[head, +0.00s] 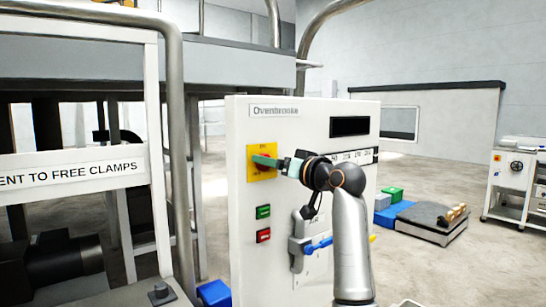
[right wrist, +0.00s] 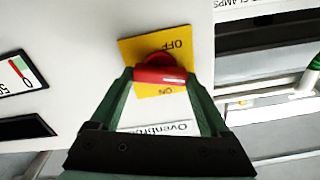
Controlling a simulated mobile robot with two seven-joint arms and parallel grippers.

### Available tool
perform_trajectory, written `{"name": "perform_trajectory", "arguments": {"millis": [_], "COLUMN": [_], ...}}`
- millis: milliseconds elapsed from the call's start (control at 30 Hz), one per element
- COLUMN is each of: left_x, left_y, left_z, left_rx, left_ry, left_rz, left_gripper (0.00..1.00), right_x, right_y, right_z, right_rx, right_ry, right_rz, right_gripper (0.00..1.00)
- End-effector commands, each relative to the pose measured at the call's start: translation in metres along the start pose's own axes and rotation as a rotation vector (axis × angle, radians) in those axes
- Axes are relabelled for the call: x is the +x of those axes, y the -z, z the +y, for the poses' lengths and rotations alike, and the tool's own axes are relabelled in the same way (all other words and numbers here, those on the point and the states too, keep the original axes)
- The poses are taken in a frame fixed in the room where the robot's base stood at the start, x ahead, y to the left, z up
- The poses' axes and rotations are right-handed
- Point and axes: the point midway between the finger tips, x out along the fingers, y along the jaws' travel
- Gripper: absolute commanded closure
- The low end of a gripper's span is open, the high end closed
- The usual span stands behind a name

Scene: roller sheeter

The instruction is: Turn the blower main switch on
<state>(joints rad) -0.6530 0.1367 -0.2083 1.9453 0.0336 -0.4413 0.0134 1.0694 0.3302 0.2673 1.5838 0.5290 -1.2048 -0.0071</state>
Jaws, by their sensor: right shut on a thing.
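The blower main switch is a red rotary handle (right wrist: 160,75) on a yellow plate (head: 262,149) at the upper left of the white Ovenbrooke control panel (head: 330,191). The plate also shows in the right wrist view (right wrist: 152,48), upside down, with OFF and ON marks at opposite edges. My right gripper (right wrist: 162,77) is shut on the red handle, with a green finger at each end. The handle lies crosswise between the two marks. In the head view the right gripper (head: 270,161) hides most of the handle. My left gripper is not in view.
Green (head: 263,212) and red (head: 263,235) buttons sit below the switch. A grey lever with a blue grip (head: 319,244) is lower right on the panel. A metal frame with a curved pipe (head: 176,120) stands left. Boxes and a low platform (head: 418,221) lie behind, right.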

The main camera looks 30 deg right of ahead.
Motion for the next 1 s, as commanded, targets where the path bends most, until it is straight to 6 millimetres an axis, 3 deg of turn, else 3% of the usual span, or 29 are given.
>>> {"name": "perform_trajectory", "arguments": {"millis": [333,1000], "left_x": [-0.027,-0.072], "left_y": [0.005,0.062], "left_z": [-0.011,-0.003], "left_rx": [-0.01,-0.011], "left_ry": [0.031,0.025], "left_rz": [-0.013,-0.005], "left_gripper": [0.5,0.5], "right_x": [0.0,0.0], "right_y": [0.003,0.001], "right_z": [0.0,0.002], "right_rx": [0.334,0.963], "right_ry": [0.0,-0.001], "right_rz": [-0.004,-0.005], "right_gripper": [0.76,0.76]}}
